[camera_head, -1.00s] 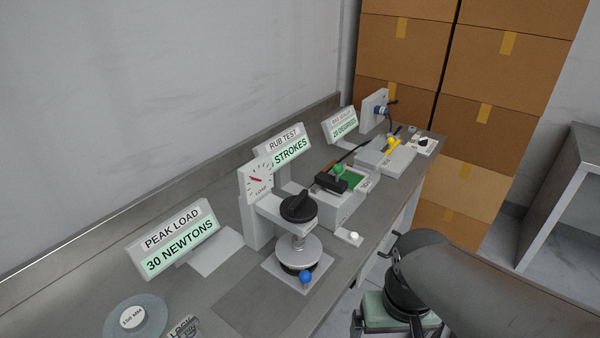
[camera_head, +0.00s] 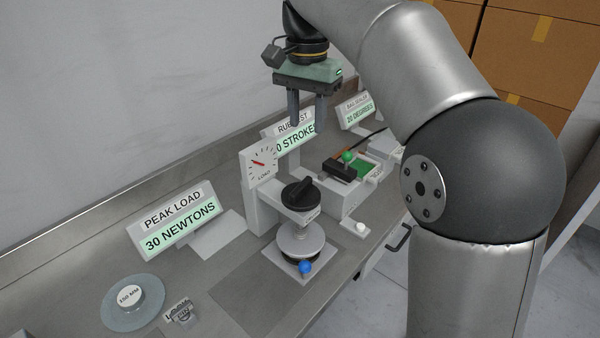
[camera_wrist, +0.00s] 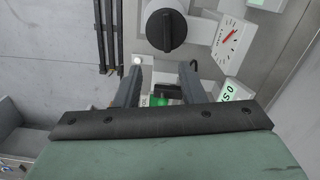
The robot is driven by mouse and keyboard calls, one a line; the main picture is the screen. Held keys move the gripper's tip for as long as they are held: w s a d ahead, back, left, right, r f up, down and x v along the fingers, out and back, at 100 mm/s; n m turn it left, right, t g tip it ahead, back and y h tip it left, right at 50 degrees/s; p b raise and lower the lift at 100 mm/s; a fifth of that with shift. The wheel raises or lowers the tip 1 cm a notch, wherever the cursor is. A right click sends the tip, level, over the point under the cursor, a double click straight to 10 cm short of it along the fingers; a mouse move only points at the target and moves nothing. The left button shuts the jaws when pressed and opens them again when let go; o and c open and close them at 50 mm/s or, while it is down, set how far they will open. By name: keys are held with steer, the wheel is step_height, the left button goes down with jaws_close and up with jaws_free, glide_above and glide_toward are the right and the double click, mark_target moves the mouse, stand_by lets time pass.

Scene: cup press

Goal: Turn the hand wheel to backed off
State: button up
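The black hand wheel (camera_head: 300,193) with a raised bar grip sits on top of the grey cup press (camera_head: 262,208). The load dial (camera_head: 260,163) with a red needle is beside it. Under the wheel are a round plate (camera_head: 301,238) and a blue knob (camera_head: 305,267). My gripper (camera_head: 307,128) hangs above and behind the wheel, fingers pointing down, apart and empty. In the wrist view the hand wheel (camera_wrist: 166,30) lies beyond the open fingertips (camera_wrist: 160,70), not touched, with the dial (camera_wrist: 231,41) to its right.
A "PEAK LOAD 30 NEWTONS" sign (camera_head: 179,220) stands left of the press. A disc marked 150 MM (camera_head: 132,300) lies at front left. The rub tester with a green knob (camera_head: 347,157) stands behind the press.

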mark_target(301, 185)
steer(key=f, duration=1.1)
steer(key=a+f+b, duration=0.1)
steer(key=f, duration=0.4)
steer(key=shift+w+f, duration=0.15)
steer(key=shift+w, duration=0.25)
jaws_close()
